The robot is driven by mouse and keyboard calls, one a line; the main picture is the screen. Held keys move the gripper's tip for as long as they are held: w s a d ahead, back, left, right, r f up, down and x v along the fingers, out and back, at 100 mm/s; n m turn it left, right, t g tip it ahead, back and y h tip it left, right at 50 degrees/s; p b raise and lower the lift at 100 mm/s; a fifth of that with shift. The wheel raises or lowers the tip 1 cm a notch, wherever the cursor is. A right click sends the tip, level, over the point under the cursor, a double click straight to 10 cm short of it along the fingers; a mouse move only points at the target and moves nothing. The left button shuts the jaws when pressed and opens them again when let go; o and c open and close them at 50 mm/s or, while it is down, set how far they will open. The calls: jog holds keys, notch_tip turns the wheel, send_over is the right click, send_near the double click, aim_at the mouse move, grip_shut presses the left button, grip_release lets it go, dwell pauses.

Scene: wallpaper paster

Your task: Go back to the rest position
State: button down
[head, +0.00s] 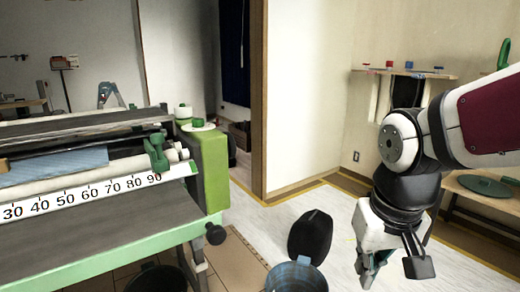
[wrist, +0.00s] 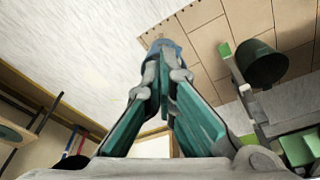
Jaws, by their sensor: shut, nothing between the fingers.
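My gripper (head: 372,274) hangs pointing down at the lower right of the head view, over the pale floor and clear of the pasting machine. In the wrist view, my gripper's two teal-padded fingers (wrist: 165,52) come together at the tips with nothing between them. The wallpaper pasting machine (head: 208,165), with a green end block and a number scale, stands at the left of the head view. My arm reaches in from the right edge.
A blue bucket (head: 297,277) stands on the floor left of my gripper, with a black rounded object (head: 310,236) behind it. A wall shelf (head: 440,74) and a low table (head: 457,183) are at the right. Pale floor lies open between.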

jog(key=s+d+r+g, duration=0.2)
jog(key=s, duration=1.8)
notch_tip(320, 180, up, 34)
jog(key=t+p, duration=0.4)
jog(key=p, duration=2.8)
jog(key=shift+w+p, duration=0.2)
jog(key=shift+p, duration=0.15)
